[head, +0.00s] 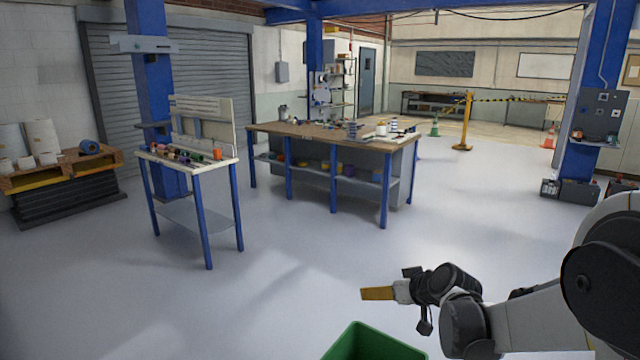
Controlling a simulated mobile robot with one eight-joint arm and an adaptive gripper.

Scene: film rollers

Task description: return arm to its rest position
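My arm reaches in from the right edge, and my gripper (415,292) is at its left end, over open floor in the lower right. A short piece, orange-brown (377,294) with a pale inner end, sticks out to the left at the gripper. I cannot tell whether it is held or part of the gripper, nor how far the fingers are apart. A green bin (374,343) is below and left of the gripper, cut off by the bottom edge. Its inside is mostly out of view.
A small blue-legged table (190,165) with several small coloured items stands left of centre. A large workbench (330,133) stands behind it. A low pallet stand (65,175) with rolls is far left. A blue pillar (590,110) is at right. The floor between is clear.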

